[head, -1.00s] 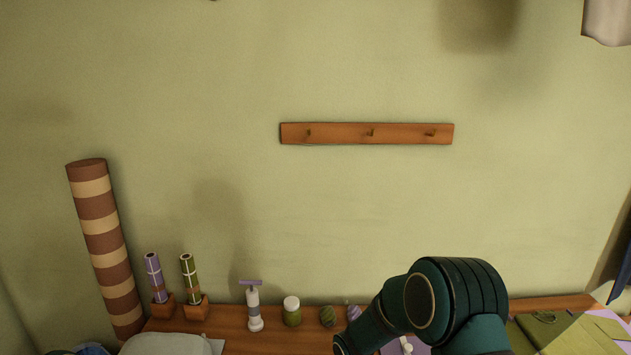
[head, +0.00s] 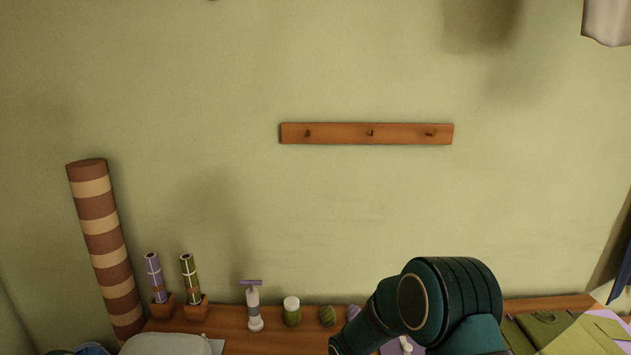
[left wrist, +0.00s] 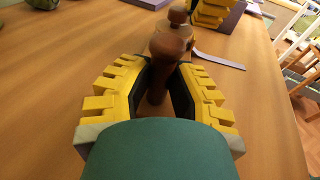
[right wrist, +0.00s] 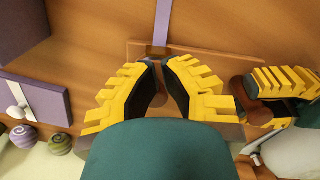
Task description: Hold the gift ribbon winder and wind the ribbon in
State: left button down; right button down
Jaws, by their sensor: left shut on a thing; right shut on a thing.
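The ribbon winder (right wrist: 190,51) is brown wood and shows in the right wrist view with a grey-purple ribbon (right wrist: 162,20) running up from it. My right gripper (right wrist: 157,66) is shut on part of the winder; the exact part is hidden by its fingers. My left gripper (left wrist: 163,88) is shut around a dark brown rounded wooden knob (left wrist: 166,62) of the winder in the left wrist view. A second brown knob (left wrist: 178,15) stands just beyond. A flat ribbon end (left wrist: 220,60) lies on the table. The head view shows neither gripper.
The wooden table (left wrist: 55,75) is clear at the left of the left wrist view. A purple box (right wrist: 36,95) and striped balls (right wrist: 57,144) lie left in the right wrist view. In the head view, a tall striped roll (head: 105,245) leans at left.

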jog(key=shift+s, duration=0.15)
jog(key=shift+s, duration=0.25)
notch_tip(320, 180, up, 6)
dwell(0.6)
jog(key=shift+w+d+f, duration=0.3)
jog(key=shift+w+f, duration=0.05)
jog(key=shift+f, duration=0.65)
jog(key=shift+w+d+f, duration=0.25)
jog(key=shift+w+f, duration=0.1)
jog(key=shift+f, duration=0.65)
jog(key=shift+w+d+f, duration=0.3)
jog(key=shift+w+f, duration=0.05)
jog(key=shift+f, duration=0.75)
jog(key=shift+w+a, duration=0.45)
jog(key=shift+a, duration=0.1)
